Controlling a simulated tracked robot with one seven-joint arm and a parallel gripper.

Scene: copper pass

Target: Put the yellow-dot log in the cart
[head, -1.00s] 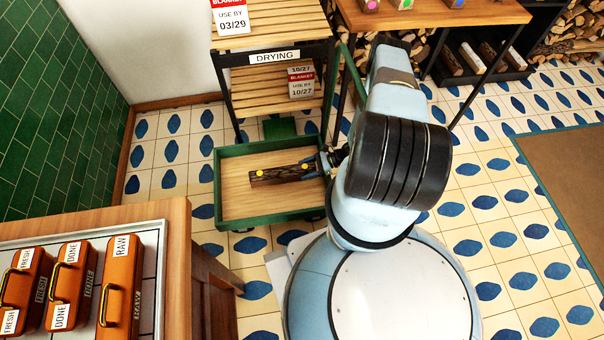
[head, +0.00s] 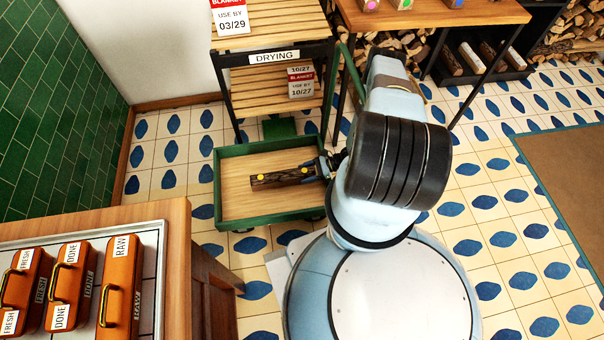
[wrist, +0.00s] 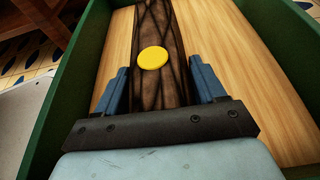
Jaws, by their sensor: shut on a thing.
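The yellow-dot log (head: 279,179) is dark brown bark with yellow dots. In the head view it lies level within the walls of the green cart (head: 225,225), over its pale wooden floor. My gripper (head: 322,168) reaches in from the right and is shut on the log's right end. In the wrist view the log (wrist: 158,50) runs away between the two blue fingers of my gripper (wrist: 160,88), with one yellow dot facing up. The green cart wall (wrist: 290,50) shows on both sides. I cannot tell whether the log touches the cart floor.
A drying rack (head: 272,90) stands just behind the cart. A counter (head: 178,222) with several orange boxes is at the lower left. A wooden table (head: 430,14) and stacked firewood are at the back right. Tiled floor is open at the right, beside a brown mat (head: 570,165).

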